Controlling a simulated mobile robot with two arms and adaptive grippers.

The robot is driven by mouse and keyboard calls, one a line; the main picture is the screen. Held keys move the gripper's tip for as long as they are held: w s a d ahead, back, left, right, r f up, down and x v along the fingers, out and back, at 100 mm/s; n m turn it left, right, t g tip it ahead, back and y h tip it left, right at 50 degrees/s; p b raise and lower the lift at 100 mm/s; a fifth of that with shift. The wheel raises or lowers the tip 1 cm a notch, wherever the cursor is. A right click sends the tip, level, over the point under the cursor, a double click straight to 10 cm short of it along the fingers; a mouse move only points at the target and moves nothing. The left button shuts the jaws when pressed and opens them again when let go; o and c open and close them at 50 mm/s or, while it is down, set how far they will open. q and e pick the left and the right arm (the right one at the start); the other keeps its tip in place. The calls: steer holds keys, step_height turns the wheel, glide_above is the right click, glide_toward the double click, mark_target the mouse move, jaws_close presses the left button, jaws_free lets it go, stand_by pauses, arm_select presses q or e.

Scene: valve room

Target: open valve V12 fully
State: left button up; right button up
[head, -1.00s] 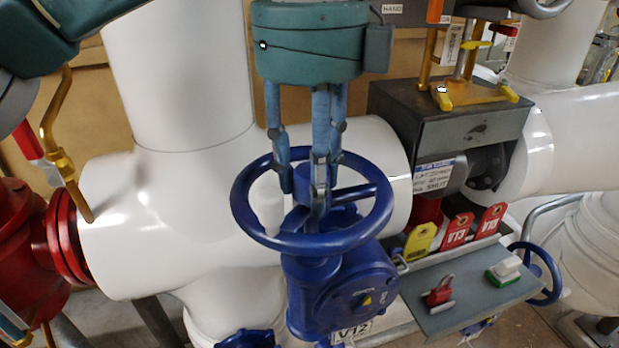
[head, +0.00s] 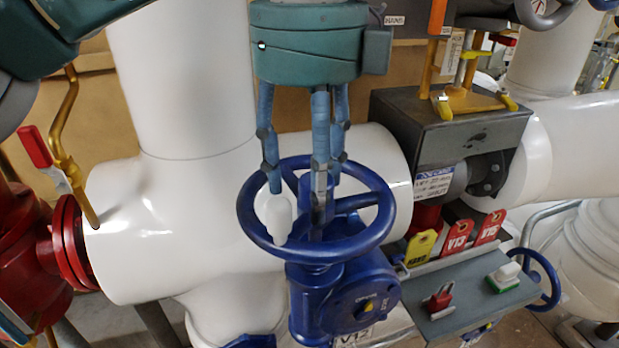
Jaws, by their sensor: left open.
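Valve V12 has a blue handwheel (head: 378,188) above a blue gear body (head: 345,297); a V12 plate (head: 356,337) shows at the bottom. A white knob (head: 274,218) stands on the wheel's left side. My left gripper (head: 297,198), teal with blue fingers, points down over the wheel from above. Its fingers are apart. The left finger's tip is at the top of the white knob; I cannot tell if they touch. The other fingers reach down near the wheel's middle, partly hiding hub and spokes. My right gripper is not in view.
Thick white pipes (head: 180,80) stand behind the wheel. At right are a grey box (head: 450,135), hanging yellow and red tags (head: 457,238), and a grey shelf (head: 465,290) with a red padlock (head: 438,300).

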arm_select(q)
steer(key=shift+w+r+p, duration=0.1)
steer(key=shift+r+p, duration=0.2)
steer(key=r+p, duration=0.1)
steer(key=r, duration=0.1)
steer(key=d+r+p, duration=0.1)
steer(key=r+p, duration=0.1)
steer(key=shift+w+d, duration=0.1)
steer(key=shift+a+r+p, duration=0.2)
steer(key=shift+r+p, duration=0.1)
steer(key=shift+p, duration=0.1)
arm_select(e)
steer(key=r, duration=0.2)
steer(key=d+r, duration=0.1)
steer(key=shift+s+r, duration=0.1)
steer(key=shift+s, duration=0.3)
